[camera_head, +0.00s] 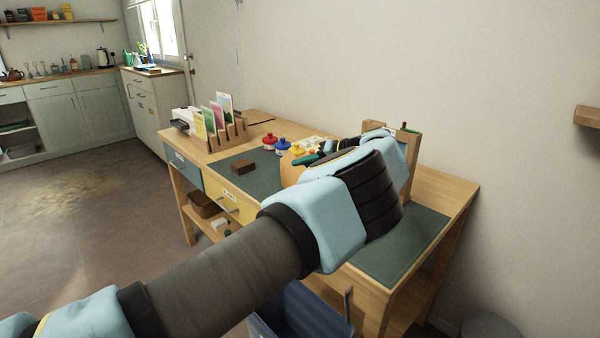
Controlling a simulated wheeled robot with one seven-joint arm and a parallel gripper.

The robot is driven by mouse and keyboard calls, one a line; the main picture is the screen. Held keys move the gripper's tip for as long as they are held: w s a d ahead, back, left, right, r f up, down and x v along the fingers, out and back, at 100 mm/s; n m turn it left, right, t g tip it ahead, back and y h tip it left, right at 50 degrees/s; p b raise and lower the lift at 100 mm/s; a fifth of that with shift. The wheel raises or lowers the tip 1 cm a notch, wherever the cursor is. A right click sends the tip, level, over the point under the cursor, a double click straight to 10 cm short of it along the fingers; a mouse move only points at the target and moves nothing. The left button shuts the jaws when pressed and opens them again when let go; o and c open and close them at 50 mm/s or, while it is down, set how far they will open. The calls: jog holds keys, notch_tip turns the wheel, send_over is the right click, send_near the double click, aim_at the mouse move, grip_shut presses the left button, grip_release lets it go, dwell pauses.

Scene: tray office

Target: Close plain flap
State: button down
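I cannot make out the plain flap for certain. A wooden upright frame or box (412,150) stands on the right part of the desk (455,187). My arm covers most of it, so any flap on it is hidden. My arm crosses from the lower left to the middle of the desk, in front of this wooden piece. My gripper's fingers do not show; the arm's own links hide them.
A blue bin (300,312) stands in front. The green mat (400,248) is clear at front right. Open floor lies left.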

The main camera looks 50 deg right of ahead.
jog(key=shift+d+f+m+t+y+b, duration=0.1)
jog(key=shift+f+m+t+y+b, duration=0.25)
jog(key=shift+b, duration=0.2)
jog(key=shift+r, duration=0.1)
jog(key=c, duration=1.1)
grip_release()
jog(key=shift+o, duration=0.2)
jog(key=shift+r, duration=0.1)
